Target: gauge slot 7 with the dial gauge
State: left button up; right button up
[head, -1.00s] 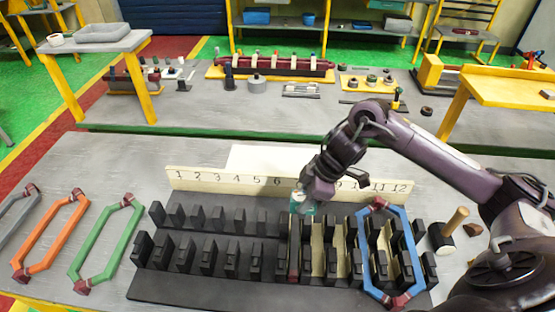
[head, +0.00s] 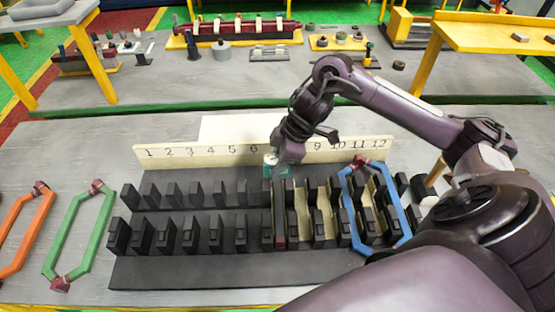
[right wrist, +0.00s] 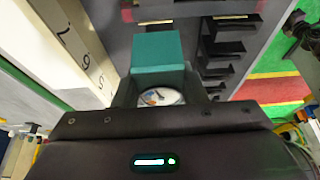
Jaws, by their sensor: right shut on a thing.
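My right gripper (head: 283,160) is shut on the teal dial gauge (head: 270,167), just in front of the cream number board (head: 205,164). In the right wrist view the gauge's teal block (right wrist: 158,50) and round white dial (right wrist: 160,97) show between the fingers; the reading is too small to make out. The black slotted stator (head: 190,268) lies below, with two rows of teeth. The gauge is near the back row, around the hidden 7 label; whether it touches the slot I cannot tell. A dark red strip (head: 280,228) lies in a slot close by. My left gripper is out of view.
A blue coil (head: 351,205) lies over the stator's right end, near cream-lined slots (head: 303,218). Green (head: 66,232) and orange (head: 22,228) coils lie on the table at left. A wooden-handled mallet (head: 434,175) is partly hidden behind my right arm.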

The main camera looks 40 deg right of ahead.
jog(key=shift+f, duration=0.4)
jog(key=shift+f+b, duration=0.45)
jog(key=shift+b, duration=0.25)
jog(key=shift+f, duration=0.45)
jog(key=shift+s+f+b, duration=0.1)
jog(key=shift+f+b, duration=0.45)
jog(key=shift+f, duration=0.85)
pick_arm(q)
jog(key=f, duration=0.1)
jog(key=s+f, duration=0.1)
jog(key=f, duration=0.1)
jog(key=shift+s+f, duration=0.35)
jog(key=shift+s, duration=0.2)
pick_arm(e)
jog(key=shift+f, duration=0.2)
jog(key=o, duration=1.1)
jog(key=shift+c, duration=0.2)
